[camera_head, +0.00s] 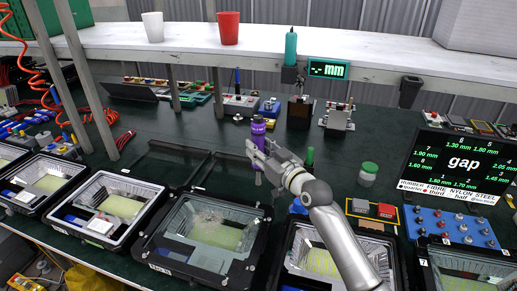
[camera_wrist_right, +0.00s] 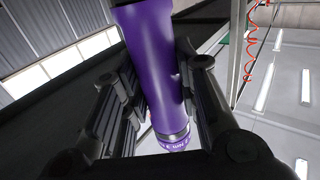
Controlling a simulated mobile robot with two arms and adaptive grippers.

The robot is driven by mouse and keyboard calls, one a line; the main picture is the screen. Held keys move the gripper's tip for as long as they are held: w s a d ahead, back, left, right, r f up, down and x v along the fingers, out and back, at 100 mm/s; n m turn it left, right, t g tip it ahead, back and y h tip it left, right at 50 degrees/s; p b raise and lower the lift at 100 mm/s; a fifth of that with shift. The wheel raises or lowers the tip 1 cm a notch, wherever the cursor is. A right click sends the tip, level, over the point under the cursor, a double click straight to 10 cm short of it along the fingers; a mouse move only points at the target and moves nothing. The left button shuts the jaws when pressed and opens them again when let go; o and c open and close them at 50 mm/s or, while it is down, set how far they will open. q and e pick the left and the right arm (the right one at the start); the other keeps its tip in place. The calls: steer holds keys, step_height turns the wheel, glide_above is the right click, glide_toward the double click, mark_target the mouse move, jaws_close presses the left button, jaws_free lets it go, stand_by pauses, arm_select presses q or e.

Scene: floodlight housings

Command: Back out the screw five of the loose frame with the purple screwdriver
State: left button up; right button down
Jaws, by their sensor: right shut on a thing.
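My right gripper (camera_head: 262,160) is shut on the purple screwdriver (camera_head: 258,131), which stands about upright above the bench. In the right wrist view the purple screwdriver (camera_wrist_right: 155,65) fills the middle between the two fingers of the gripper (camera_wrist_right: 160,105). Its lower end and tip are hidden by the gripper in the head view. A dark empty frame (camera_head: 178,147), which looks like the loose frame, lies on the bench left of the gripper, behind the front housings. Its screws are too small to tell apart. My left gripper is not in view.
Several floodlight housings (camera_head: 148,245) line the bench's front edge. A green-capped jar (camera_head: 368,173) and a blue box with knobs (camera_head: 450,228) stand right of my arm. A white shelf (camera_head: 330,42) runs across the back.

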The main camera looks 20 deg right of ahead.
mark_target(260, 171)
steer(key=shift+r, duration=0.15)
steer(key=shift+w+f, duration=0.15)
steer(key=shift+f, duration=0.15)
step_height(260, 171, down, 3)
steer(key=shift+f+b, duration=0.2)
steer(key=shift+b, duration=1)
steer(key=shift+f+b, duration=0.55)
steer(key=shift+f, duration=0.2)
steer(key=shift+f+b, duration=0.8)
steer(key=shift+f, duration=0.6)
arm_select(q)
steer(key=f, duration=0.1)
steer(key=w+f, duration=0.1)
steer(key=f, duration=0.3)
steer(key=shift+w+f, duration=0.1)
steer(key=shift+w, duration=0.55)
